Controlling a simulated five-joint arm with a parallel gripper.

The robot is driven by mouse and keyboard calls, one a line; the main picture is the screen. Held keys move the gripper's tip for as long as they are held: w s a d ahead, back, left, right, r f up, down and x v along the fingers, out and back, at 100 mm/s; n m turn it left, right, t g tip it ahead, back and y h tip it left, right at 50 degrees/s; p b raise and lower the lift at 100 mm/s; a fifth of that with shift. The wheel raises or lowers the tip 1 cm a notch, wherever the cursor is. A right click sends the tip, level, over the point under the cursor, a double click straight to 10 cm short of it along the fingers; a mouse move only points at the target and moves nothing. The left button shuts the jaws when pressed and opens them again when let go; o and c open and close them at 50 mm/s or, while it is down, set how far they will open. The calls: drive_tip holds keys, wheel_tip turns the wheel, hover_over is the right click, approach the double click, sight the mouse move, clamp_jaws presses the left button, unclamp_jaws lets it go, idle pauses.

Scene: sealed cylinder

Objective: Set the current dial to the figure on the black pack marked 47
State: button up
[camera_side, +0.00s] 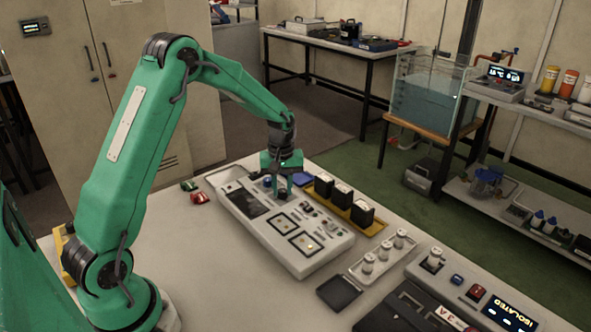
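The light grey console (329,252) lies on the bench with a dark display (248,203), small knobs and two square framed plates (303,244). My gripper (281,191) points down over the far edge of the console, just right of the display. Its fingers hide what is under them, so I cannot tell which knob is the current dial or whether they touch it. Three black packs (323,186), (342,196), (362,215) stand in a row in a yellow tray (373,230) right of the console.
A rack with several pale capped cylinders (368,263) and a dark square pad (339,293) lie right of the console. Small red (200,197) and green (189,185) items lie left. The bench's front left is clear.

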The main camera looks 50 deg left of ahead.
drive_tip(key=shift+c, duration=0.6)
drive_tip(key=shift+m, duration=0.4)
drive_tip(key=m, duration=0.7)
drive_tip(key=shift+m, duration=0.4)
drive_tip(key=m, duration=0.4)
drive_tip(key=shift+m, duration=0.3)
drive_tip(key=m, duration=0.4)
drive_tip(key=shift+r+m, duration=0.1)
drive_tip(key=shift+m, duration=0.2)
